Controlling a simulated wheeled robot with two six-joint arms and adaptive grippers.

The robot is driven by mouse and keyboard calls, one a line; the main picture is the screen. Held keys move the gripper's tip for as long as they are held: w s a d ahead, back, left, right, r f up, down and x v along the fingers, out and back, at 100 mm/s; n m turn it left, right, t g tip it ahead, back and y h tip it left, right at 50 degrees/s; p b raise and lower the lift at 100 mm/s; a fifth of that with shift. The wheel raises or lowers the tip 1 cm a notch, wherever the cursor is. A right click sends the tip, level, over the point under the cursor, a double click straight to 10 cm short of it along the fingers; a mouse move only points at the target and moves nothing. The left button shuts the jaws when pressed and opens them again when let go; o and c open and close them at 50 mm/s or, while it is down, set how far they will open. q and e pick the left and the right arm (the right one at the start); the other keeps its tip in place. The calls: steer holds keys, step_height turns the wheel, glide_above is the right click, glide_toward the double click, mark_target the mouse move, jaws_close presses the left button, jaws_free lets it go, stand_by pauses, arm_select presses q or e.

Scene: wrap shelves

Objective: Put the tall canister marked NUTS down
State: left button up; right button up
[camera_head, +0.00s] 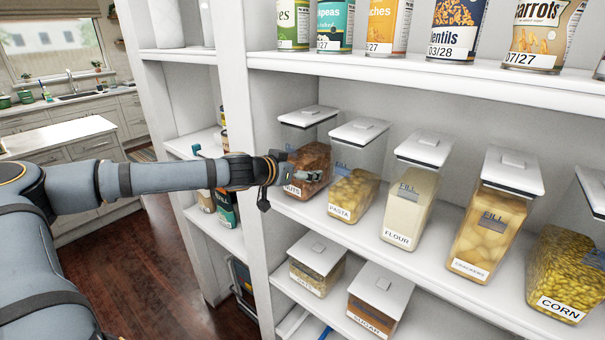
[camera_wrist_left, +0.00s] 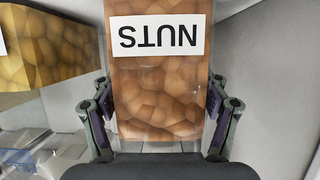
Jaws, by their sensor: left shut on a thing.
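The tall canister marked NUTS (camera_head: 308,165) is clear with brown contents and a white lid. In the head view it stands upright at the left end of the middle shelf (camera_head: 330,219), partly hidden by my left gripper (camera_head: 290,170). In the left wrist view the NUTS canister (camera_wrist_left: 160,92) fills the middle, its label upside down. My left gripper's fingers (camera_wrist_left: 160,112) are on both sides of it, shut on it. The canister looks to be at shelf level; I cannot tell whether its base touches the shelf. My right gripper is not in view.
The PASTA canister (camera_head: 352,190) stands close to the right of it, then FLOUR (camera_head: 410,195), CRACKERS (camera_head: 487,232) and CORN (camera_head: 567,262). A white upright panel (camera_head: 240,120) borders the shelf on the left. Cans stand on the shelf above, and lower canisters, one marked SUGAR (camera_head: 378,300), below.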

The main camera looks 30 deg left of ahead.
arm_select(q)
steer(key=shift+w+f, duration=0.1)
steer(key=shift+w, duration=0.05)
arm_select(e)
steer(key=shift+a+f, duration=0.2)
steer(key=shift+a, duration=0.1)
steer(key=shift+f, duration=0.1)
arm_select(q)
steer(key=shift+f, duration=0.2)
steer(key=o, duration=1.6)
steer(key=shift+c, duration=0.2)
steer(key=shift+o, duration=1.3)
steer(key=shift+s+d, duration=0.1)
steer(key=shift+s, duration=0.1)
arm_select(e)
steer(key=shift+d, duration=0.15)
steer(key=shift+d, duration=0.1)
